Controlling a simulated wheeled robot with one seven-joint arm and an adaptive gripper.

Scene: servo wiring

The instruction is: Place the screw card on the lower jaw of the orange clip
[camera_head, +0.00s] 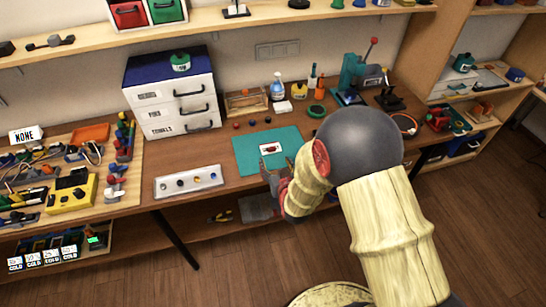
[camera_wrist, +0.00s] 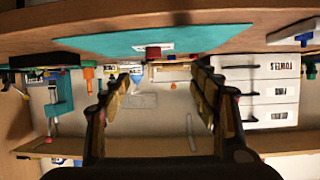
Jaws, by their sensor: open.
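A small white card-like piece with a red and dark part (camera_head: 270,148) lies on the teal mat (camera_head: 250,158) on the workbench. I cannot tell for sure that it is the screw card. My gripper (camera_head: 268,176) is at the mat's front edge, just in front of this piece and partly hidden by my arm. In the wrist view my gripper (camera_wrist: 162,100) is open, with nothing between its fingers. A small red block (camera_wrist: 153,51) shows there at the edge of the teal mat (camera_wrist: 200,38), beyond the fingers. I cannot make out an orange clip with jaws.
A white tray with several round parts (camera_head: 188,182) lies left of the mat. A drawer cabinet (camera_head: 170,125) stands behind it. Bottles (camera_head: 277,88) and a teal press (camera_head: 350,75) stand at the back. The left bench end is crowded with tools and an orange tray (camera_head: 90,132).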

